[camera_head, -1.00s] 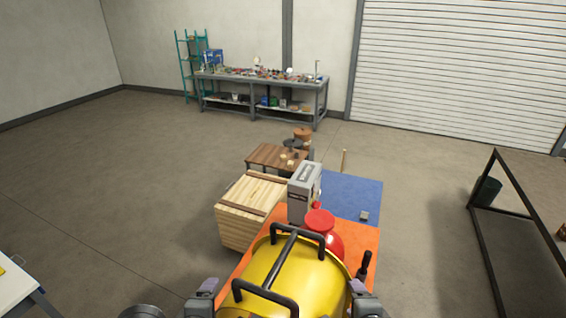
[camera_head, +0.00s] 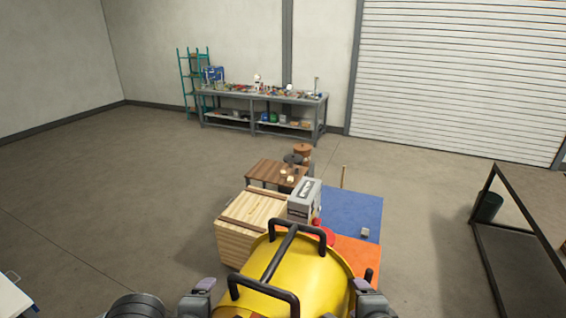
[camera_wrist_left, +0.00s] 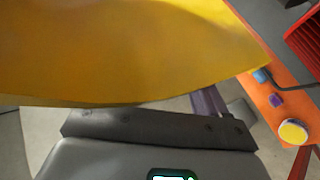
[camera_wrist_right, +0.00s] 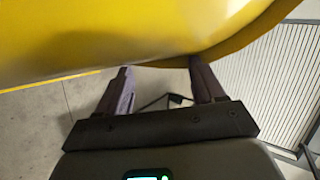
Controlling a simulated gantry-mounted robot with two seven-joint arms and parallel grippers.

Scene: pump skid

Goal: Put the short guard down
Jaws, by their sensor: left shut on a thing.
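The short guard is a yellow curved cover (camera_head: 315,278) with black bar handles, in the lower middle of the head view. It hangs in front of the pump skid's orange base (camera_head: 355,258) and hides much of it. My left gripper (camera_head: 203,290) is at the guard's left side and shut on it. In the left wrist view the yellow sheet (camera_wrist_left: 120,50) hides part of the fingers. My right gripper (camera_head: 361,288) is at the guard's right side. In the right wrist view its fingers (camera_wrist_right: 162,85) stand apart, close under the yellow sheet (camera_wrist_right: 110,35).
A wooden crate (camera_head: 236,245), a grey box (camera_head: 304,202) and a blue mat (camera_head: 350,208) lie beyond the guard. A black frame (camera_head: 515,240) stands at right, and a white table (camera_head: 12,300) at lower left. The floor at left is clear.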

